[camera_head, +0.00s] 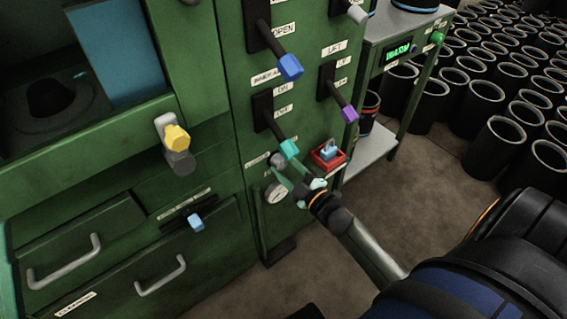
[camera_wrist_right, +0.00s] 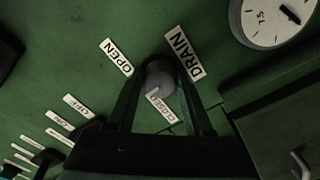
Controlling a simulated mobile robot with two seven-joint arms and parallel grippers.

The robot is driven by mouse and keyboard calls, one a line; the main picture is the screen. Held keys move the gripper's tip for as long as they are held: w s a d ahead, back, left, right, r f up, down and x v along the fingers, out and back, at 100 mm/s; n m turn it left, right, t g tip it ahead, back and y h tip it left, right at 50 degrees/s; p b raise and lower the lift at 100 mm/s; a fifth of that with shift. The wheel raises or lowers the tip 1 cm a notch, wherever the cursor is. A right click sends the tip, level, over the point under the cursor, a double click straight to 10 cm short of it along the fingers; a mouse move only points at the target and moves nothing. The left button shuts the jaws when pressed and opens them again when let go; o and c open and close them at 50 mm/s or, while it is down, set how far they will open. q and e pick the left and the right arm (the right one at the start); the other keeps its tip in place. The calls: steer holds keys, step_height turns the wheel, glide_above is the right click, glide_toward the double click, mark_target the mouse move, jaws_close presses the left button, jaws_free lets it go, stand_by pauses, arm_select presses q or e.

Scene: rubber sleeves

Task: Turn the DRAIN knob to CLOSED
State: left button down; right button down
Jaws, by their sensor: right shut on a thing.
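The DRAIN knob (camera_wrist_right: 160,78) is a small round grey knob on the green machine panel. In the right wrist view, the DRAIN label (camera_wrist_right: 184,55) is at its upper right, OPEN (camera_wrist_right: 117,57) at its upper left and CLOSED (camera_wrist_right: 161,107) below it. The right gripper (camera_wrist_right: 158,90) has one finger on each side of the knob and is shut on it. In the head view, the right gripper (camera_head: 285,174) reaches the knob (camera_head: 277,159) from the lower right. Which label the knob points at is hard to tell. The left gripper is out of view.
A round gauge (camera_head: 276,193) sits just below the knob. A lever with a teal handle (camera_head: 289,149) is close above, and a red-framed blue switch (camera_head: 328,152) is to the right. Purple (camera_head: 349,113) and blue (camera_head: 290,67) lever handles stick out higher up.

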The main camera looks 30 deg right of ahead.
steer(key=n, duration=0.3)
steer(key=shift+n, duration=2.7)
steer(key=shift+c, duration=1.5)
jaws_free()
steer(key=shift+s, duration=0.1)
steer(key=s+d+p, duration=0.1)
steer(key=s, duration=1.1)
steer(key=shift+s+p, duration=0.15)
steer(key=shift+p, duration=0.2)
